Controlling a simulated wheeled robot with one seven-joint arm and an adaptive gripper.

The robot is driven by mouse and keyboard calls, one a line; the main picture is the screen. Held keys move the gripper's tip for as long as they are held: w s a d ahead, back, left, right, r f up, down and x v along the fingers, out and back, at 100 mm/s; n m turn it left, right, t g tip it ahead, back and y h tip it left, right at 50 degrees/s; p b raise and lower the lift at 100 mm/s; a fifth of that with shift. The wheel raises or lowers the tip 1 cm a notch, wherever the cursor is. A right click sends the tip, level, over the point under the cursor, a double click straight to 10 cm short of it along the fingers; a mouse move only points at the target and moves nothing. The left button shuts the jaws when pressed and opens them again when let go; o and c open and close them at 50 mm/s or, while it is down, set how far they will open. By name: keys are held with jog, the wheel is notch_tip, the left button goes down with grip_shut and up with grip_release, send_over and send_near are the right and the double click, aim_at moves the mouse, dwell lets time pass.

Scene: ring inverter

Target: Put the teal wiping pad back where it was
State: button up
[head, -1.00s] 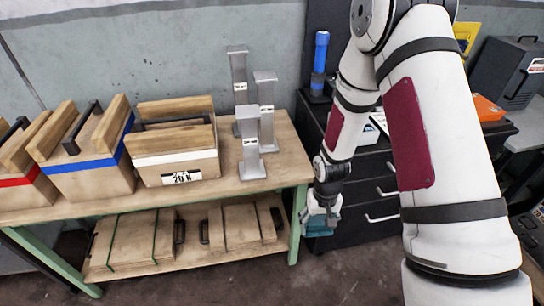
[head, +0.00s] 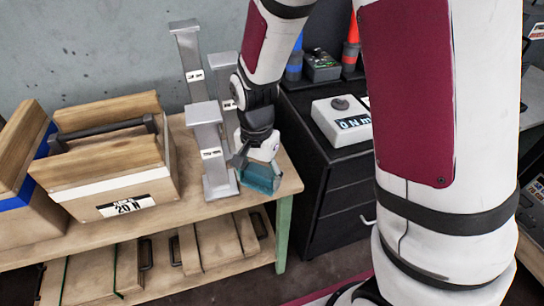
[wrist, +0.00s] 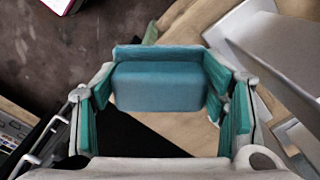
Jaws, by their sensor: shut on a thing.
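The teal wiping pad (head: 261,179) is a small block at the right front end of the wooden bench (head: 160,222). My gripper (head: 259,158) points down and is shut on the pad. In the wrist view the pad (wrist: 160,86) lies between the teal-lined fingers of my gripper (wrist: 158,95), with the bench's wooden top and dark floor beyond it. I cannot tell whether the pad touches the bench top or hangs just above it.
Grey metal stands (head: 207,150) are close left of my gripper. A wooden box marked 20 N (head: 120,180) stands further left. A black drawer cabinet (head: 335,195) with a white meter (head: 342,118) is to the right. Wooden cases (head: 215,240) fill the lower shelf.

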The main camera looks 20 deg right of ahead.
jog(key=w+d, duration=0.2)
jog(key=w, duration=0.1)
jog(key=w+d, duration=0.2)
jog(key=w, duration=0.1)
jog(key=w+d+f, duration=0.1)
jog(key=w+d, duration=0.1)
jog(key=w, duration=0.1)
jog(key=shift+d+f+b, duration=0.1)
jog(key=shift+d+b, duration=0.2)
jog(key=shift+d, duration=0.05)
jog(key=shift+f, duration=1.75)
jog(key=o, duration=1.3)
jog(key=shift+f+b, duration=0.15)
jog(key=shift+b, duration=0.15)
